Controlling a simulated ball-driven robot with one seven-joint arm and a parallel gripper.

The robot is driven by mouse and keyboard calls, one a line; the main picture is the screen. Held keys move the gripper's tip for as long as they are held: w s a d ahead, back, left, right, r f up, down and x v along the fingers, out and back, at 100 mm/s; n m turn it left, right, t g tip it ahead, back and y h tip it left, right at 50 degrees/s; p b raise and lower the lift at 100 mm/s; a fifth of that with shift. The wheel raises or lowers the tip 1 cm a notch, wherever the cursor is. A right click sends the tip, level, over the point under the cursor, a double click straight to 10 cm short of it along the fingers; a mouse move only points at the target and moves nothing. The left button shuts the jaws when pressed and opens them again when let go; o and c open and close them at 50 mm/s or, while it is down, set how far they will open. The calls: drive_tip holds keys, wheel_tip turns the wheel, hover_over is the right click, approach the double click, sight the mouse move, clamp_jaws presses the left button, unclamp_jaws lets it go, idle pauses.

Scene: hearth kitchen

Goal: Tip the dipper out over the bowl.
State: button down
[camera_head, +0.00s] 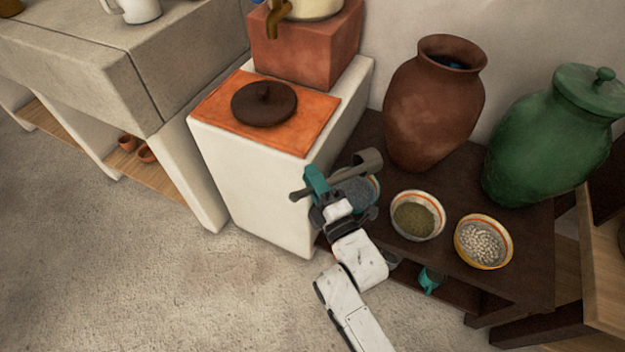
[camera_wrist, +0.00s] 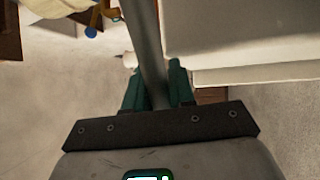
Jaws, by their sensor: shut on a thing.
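My gripper (camera_head: 314,188) is shut on the handle of the dipper, and its teal fingers also show in the wrist view (camera_wrist: 158,88). The dipper (camera_head: 367,161) is grey-brown, with its cup to the right of the fingers and its handle running down-left through them. In the wrist view its handle (camera_wrist: 144,42) rises between the fingers. The cup looks tilted; I cannot tell its contents. A bowl (camera_head: 376,186) with grey contents is partly hidden behind my gripper, below the cup. A bowl (camera_head: 417,234) of green grains and a bowl (camera_head: 484,265) of white beans stand to its right.
A brown clay jar (camera_head: 433,110) and a lidded green jar (camera_head: 548,140) stand behind the bowls on the dark table (camera_head: 520,225). Left is a white block (camera_head: 240,185) with an orange top and dark lid (camera_head: 264,104). The floor (camera_head: 150,270) at front left is clear.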

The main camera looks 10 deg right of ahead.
drive_tip(key=w+d+r+m+h+p, duration=0.2)
drive_tip(key=d+r+m, duration=0.3)
drive_tip(key=d+m, duration=0.4)
drive_tip(key=w+d+r+m+g+h+p, duration=0.1)
drive_tip(key=w+d+r+m+p, duration=0.3)
drive_tip(key=d+m, duration=0.5)
drive_tip(key=shift+r+m+h, duration=0.5)
drive_tip(key=shift+r+m, duration=0.2)
drive_tip(key=shift+r, duration=0.4)
idle(0.4)
